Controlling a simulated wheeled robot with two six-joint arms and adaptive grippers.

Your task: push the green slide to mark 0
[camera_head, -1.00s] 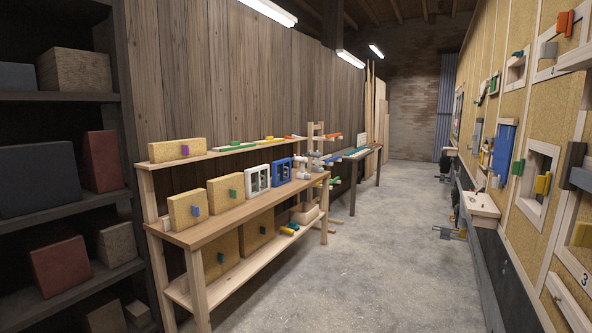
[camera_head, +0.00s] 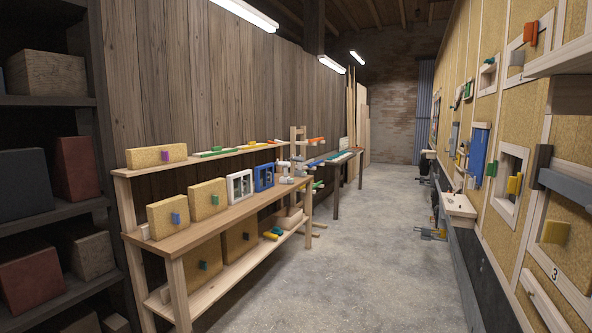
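Neither of my grippers is in view. Green parts show in several places, and I cannot tell which one is the green slide. A long green piece (camera_head: 214,153) lies on a strip on the upper shelf of the wooden bench at left. A small green block (camera_head: 491,168) sits beside a blue panel (camera_head: 478,153) on the right wall. Small green blocks are also on the tan boxes of the bench, one of them a green block (camera_head: 215,200) on a box front. No mark 0 is legible at this distance.
The wooden bench (camera_head: 210,227) stands along the left wall, with dark shelving (camera_head: 55,101) nearer at left. The right wall carries many fittings, some jutting out, including a white ledge (camera_head: 459,205) and a panel marked 3. The concrete floor (camera_head: 345,260) between is clear.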

